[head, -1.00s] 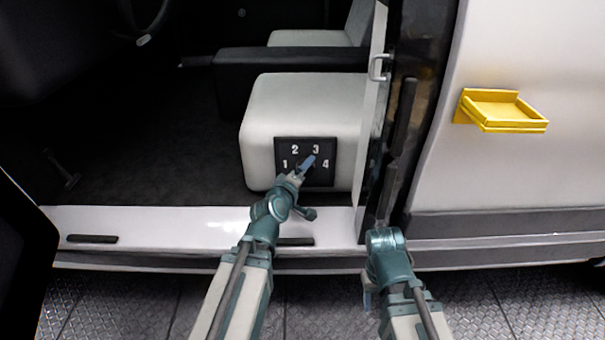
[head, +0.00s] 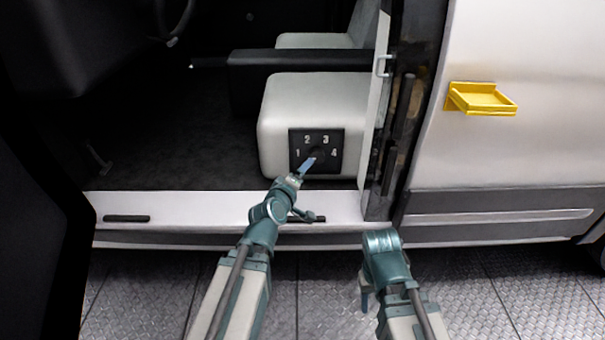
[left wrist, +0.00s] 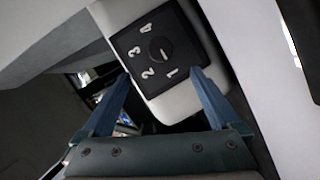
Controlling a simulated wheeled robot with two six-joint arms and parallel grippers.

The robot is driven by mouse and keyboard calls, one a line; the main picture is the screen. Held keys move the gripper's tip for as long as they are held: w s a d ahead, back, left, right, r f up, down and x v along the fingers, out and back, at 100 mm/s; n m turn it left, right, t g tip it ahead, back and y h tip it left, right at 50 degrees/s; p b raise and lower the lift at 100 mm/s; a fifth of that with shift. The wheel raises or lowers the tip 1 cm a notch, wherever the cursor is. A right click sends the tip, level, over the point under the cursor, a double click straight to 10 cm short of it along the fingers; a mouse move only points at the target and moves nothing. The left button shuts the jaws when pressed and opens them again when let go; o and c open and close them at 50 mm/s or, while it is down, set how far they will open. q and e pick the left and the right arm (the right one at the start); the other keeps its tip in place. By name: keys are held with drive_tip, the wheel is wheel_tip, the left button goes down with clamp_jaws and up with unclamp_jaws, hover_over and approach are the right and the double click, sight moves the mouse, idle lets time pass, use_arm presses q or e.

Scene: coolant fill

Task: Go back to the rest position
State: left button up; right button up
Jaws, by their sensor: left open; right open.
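A black dial panel (head: 298,165) marked 1 to 4 is on the front of the pale seat base (head: 285,110). In the left wrist view the panel (left wrist: 135,42) and its round knob (left wrist: 160,50) lie beyond my fingers. My left gripper (head: 306,166) reaches up before the panel, its blue fingertip covering part of it in the head view. In the left wrist view its fingers (left wrist: 160,78) are spread with nothing between them. My right gripper (head: 365,297) points down beside its arm at lower centre, over the floor, and holds nothing visible.
The white door sill (head: 180,207) crosses below the seat. The door pillar (head: 385,150) with a grab handle stands right of the seat. A yellow tray (head: 482,98) juts from the white body panel at right. Metal floor plates (head: 500,290) in front are clear.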

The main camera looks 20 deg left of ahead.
use_arm(q)
drive_tip(key=s+d+f+m+g+h+p, duration=0.1)
drive_tip(key=s+d+m+g+p, duration=0.3)
drive_tip(key=d+m+p, duration=0.15)
drive_tip(key=s+d+m+g+h+p, duration=0.1)
drive_tip(key=s+d+m+g+p, duration=0.25)
drive_tip(key=d, duration=0.35)
drive_tip(key=s+r+m+g+y+p, duration=0.2)
drive_tip(key=s+m+g+p, duration=0.25)
drive_tip(key=s, duration=0.35)
drive_tip(key=s+r+m+g+y+p, duration=0.1)
drive_tip(key=s+m+g+y+p, duration=0.3)
drive_tip(key=s, duration=0.5)
wheel_tip(320, 180, up, 37)
drive_tip(key=n+h+p, duration=0.1)
drive_tip(key=p, duration=3.7)
drive_tip(key=shift+w+d+t, duration=0.2)
drive_tip(key=shift+w+t, duration=0.05)
drive_tip(key=shift+t, duration=0.05)
